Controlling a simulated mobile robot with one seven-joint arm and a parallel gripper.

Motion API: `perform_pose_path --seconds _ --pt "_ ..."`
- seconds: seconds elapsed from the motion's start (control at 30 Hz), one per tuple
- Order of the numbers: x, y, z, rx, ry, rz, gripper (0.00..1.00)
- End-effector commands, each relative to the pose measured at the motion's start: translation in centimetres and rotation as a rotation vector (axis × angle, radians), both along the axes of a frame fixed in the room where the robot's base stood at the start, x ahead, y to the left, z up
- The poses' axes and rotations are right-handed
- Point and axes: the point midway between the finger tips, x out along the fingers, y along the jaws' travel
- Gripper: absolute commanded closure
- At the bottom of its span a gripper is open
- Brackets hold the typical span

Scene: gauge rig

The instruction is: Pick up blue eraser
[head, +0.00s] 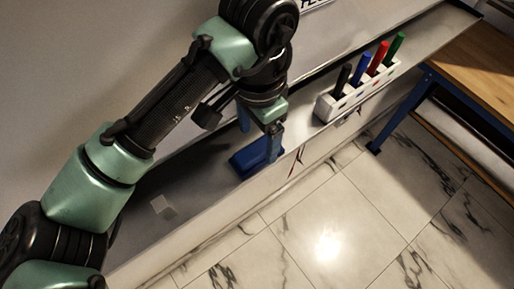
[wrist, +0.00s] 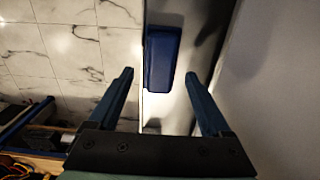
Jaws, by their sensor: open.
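The blue eraser (head: 247,160) lies on the grey ledge along the wall, partly behind my gripper in the head view. My gripper (head: 259,138) is above it, pointing down, with one finger on each side in the picture. In the wrist view the eraser (wrist: 162,58) is a dark blue block lying lengthwise. My open gripper (wrist: 159,75) shows two blue fingers there, with the near end of the eraser between the tips in the picture and a gap on both sides. Nothing is held. I cannot tell how far the tips are above the ledge.
A white marker holder (head: 358,92) with black, blue, red and green markers stands farther right on the ledge (head: 215,185). A small pale piece (head: 163,206) lies on the ledge at left. The wall rises behind. A wooden table (head: 480,75) is at right; the marble floor is clear.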

Motion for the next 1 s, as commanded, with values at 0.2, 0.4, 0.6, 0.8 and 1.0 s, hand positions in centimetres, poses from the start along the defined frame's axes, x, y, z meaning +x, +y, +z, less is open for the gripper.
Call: perform_pose_path --seconds 0.2,0.4,0.6,0.8,1.0 --pt "-0.1 0.2 -2.5 0.001 0.001 0.001 0.18" --pt "0.0 0.1 -2.8 0.0 0.0 0.0 0.18" --pt "0.0 0.1 -2.8 0.0 0.0 0.0 0.43" --pt "0.0 0.1 -2.8 0.0 0.0 0.0 0.79" --pt "0.0 0.1 -2.7 0.001 -0.001 0.0 1.0"
